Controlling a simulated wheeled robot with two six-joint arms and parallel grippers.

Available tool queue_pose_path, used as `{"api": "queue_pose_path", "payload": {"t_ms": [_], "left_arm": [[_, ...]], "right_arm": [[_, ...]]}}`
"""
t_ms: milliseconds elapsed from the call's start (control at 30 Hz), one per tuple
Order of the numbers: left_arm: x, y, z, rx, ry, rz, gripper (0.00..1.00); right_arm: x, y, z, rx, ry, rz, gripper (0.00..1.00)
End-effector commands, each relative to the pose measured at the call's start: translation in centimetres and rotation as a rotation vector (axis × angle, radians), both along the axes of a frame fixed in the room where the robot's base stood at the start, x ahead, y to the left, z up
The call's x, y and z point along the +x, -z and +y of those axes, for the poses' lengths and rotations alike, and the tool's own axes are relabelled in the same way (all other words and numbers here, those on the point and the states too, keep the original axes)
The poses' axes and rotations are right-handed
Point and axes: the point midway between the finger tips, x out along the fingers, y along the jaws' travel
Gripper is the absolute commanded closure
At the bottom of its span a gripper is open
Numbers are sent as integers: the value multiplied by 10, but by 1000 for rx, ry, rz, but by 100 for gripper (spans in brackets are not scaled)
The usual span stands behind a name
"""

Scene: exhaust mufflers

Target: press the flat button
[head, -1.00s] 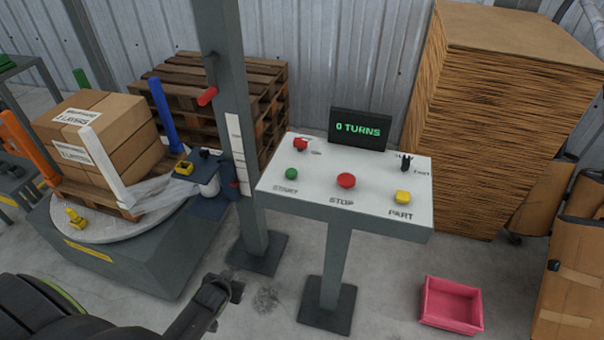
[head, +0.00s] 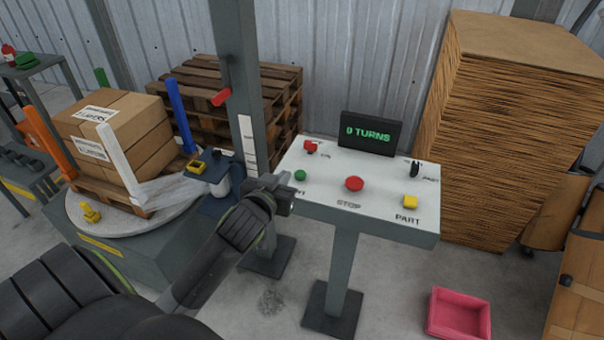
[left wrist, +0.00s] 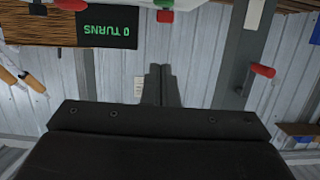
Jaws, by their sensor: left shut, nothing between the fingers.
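The green one is low and round. My left gripper (head: 287,200) is just in front of the panel's near left edge, below the green button and apart from it. It hides part of the green button's label. In the left wrist view its fingers (left wrist: 160,86) are shut and empty, with a green piece (left wrist: 163,4) at the top edge. My right gripper is out of view.
A display (head: 370,133) reading 0 TURNS stands behind the panel, near a red knob (head: 310,147) and a black switch (head: 414,168). A grey column (head: 240,90) with a red handle rises left of the panel. A pink bin (head: 459,313) lies on the floor.

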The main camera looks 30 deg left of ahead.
Motion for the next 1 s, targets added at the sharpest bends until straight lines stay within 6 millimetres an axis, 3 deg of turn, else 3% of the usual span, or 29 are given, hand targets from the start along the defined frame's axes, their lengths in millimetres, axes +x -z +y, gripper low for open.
{"api": "queue_pose_path", "payload": {"t_ms": [467,1000], "left_arm": [[11,3,3,0,-1,2,100],[87,21,21,0,-1,2,100]], "right_arm": [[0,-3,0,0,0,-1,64],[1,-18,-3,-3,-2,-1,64]]}}
